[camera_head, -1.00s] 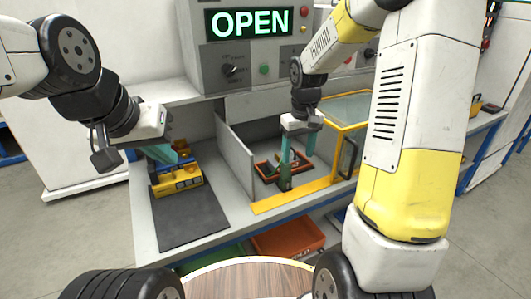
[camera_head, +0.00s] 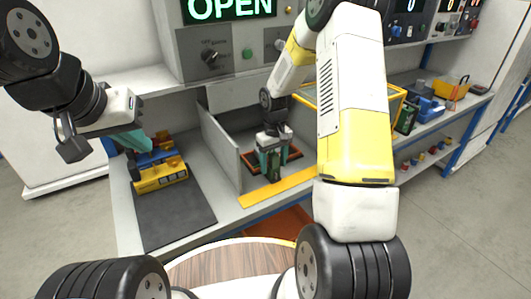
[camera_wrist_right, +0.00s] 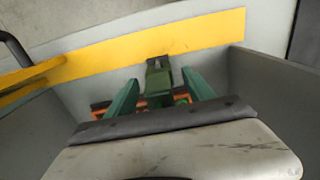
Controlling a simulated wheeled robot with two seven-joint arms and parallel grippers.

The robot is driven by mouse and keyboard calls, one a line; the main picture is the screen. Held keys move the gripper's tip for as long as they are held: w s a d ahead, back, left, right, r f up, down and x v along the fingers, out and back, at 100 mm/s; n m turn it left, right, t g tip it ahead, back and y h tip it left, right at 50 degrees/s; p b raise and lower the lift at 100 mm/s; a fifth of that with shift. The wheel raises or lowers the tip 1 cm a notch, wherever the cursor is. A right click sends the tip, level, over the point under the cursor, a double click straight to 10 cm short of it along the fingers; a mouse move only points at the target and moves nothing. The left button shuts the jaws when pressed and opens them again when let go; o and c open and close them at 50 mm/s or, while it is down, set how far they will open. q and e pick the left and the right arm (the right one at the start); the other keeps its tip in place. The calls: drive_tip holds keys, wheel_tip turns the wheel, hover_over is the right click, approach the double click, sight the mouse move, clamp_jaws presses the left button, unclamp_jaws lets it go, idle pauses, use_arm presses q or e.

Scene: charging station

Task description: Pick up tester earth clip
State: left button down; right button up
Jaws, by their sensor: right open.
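The earth clip, a dark green piece (camera_wrist_right: 158,76), stands between the two teal fingers of my right gripper (camera_wrist_right: 160,90) in the right wrist view. The fingers are open, one on each side of it, with gaps visible. In the head view my right gripper (camera_head: 271,158) points down into the walled bay, at the orange-rimmed tray (camera_head: 248,168); the green clip (camera_head: 274,170) is partly hidden by the fingers. My left gripper (camera_head: 131,143) hangs beside the yellow and blue device at the left, and its finger gap is not clear.
The yellow and blue device (camera_head: 160,177) sits on a dark mat (camera_head: 178,215). Grey walls (camera_head: 220,145) enclose the bay, with a yellow strip (camera_head: 279,188) along its front. A yellow-framed box stands to its right, partly behind my right arm.

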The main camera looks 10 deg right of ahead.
sight(274, 154)
clamp_jaws()
idle(0.4)
drive_tip(key=shift+r, duration=0.25)
wheel_tip(274, 154, up, 3)
drive_tip(key=shift+r, duration=0.2)
drive_tip(key=s+a+r, duration=0.1)
drive_tip(key=s, duration=0.7)
drive_tip(key=s+a+r, duration=0.1)
drive_tip(key=s+a, duration=0.1)
drive_tip(key=s, duration=0.5)
drive_tip(key=shift+s+a+r, duration=0.15)
drive_tip(key=shift+s+r, duration=0.2)
